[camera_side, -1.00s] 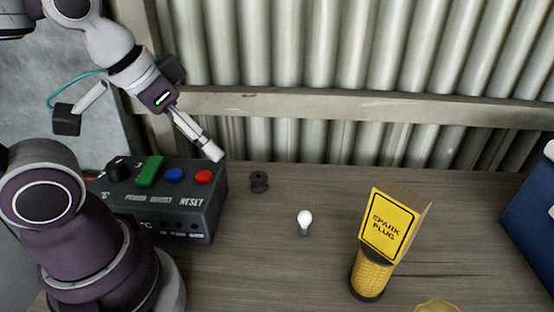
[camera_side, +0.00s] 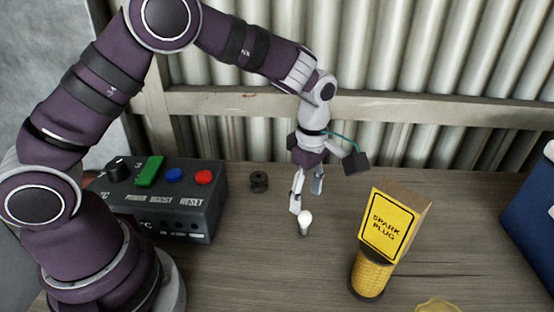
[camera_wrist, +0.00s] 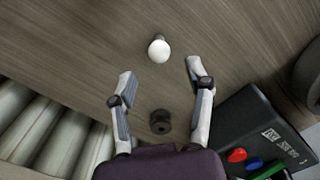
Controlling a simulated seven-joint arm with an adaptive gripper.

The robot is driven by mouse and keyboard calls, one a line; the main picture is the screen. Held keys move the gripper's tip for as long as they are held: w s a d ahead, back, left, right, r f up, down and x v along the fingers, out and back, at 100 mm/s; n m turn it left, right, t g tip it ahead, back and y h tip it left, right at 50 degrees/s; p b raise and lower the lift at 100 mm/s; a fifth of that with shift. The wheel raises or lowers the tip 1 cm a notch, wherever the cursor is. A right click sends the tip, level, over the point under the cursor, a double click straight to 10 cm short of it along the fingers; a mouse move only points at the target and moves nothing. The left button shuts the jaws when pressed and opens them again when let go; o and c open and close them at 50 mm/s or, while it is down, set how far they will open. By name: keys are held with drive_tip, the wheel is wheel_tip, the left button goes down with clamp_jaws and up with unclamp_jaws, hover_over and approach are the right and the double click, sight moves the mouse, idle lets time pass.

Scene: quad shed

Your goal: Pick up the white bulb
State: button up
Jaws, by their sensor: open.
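The white bulb (camera_side: 305,218) stands on the wooden table in the side view, its round white top above a small grey base. In the wrist view the bulb (camera_wrist: 159,50) lies beyond the fingertips, a little above the gap between them in the picture. My gripper (camera_side: 306,198) is above the table, pointing down, close behind the bulb in the side view. In the wrist view my gripper (camera_wrist: 160,76) has its two fingers spread wide with nothing between the tips.
A dark control box (camera_side: 190,215) with coloured buttons sits at left. A small black spool (camera_side: 259,182) stands near it. A spark plug box (camera_side: 393,225) rests on a yellow cylinder (camera_side: 371,275) right of the bulb. A blue box (camera_side: 535,215) is far right. A corrugated wall (camera_side: 420,50) closes the back.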

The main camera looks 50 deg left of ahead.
sight(304, 223)
wheel_tip(304, 223, down, 8)
drive_tip(key=shift+r, duration=0.25)
drive_tip(key=c, duration=0.8)
